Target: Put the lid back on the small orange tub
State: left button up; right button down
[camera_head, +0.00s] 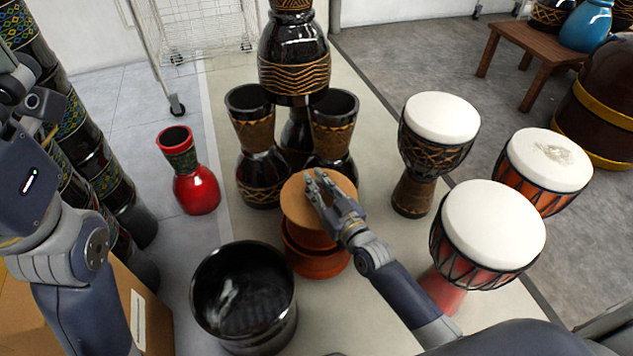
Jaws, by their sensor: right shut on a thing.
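The small orange tub (318,265) stands on the pale floor strip near the middle of the view. Its lid (294,196), a round piece with a flat tan top and orange side, is right above the tub and covers most of its opening. I cannot tell whether lid and tub touch. My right gripper (322,186) comes in from the lower right and is shut on the lid, its fingers reaching over the top. My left gripper (34,98) is raised at the far left, away from the tub; its fingers are not clear.
A black open pot (240,300) stands close in front left of the tub. Stacked black goblet drums (260,165) stand right behind it. A red vase-shaped drum (195,188) is to the left. White-topped drums (490,230) stand to the right, near my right arm.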

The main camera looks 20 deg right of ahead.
jog(key=c, duration=1.4)
grip_release()
jog(key=shift+o, duration=0.2)
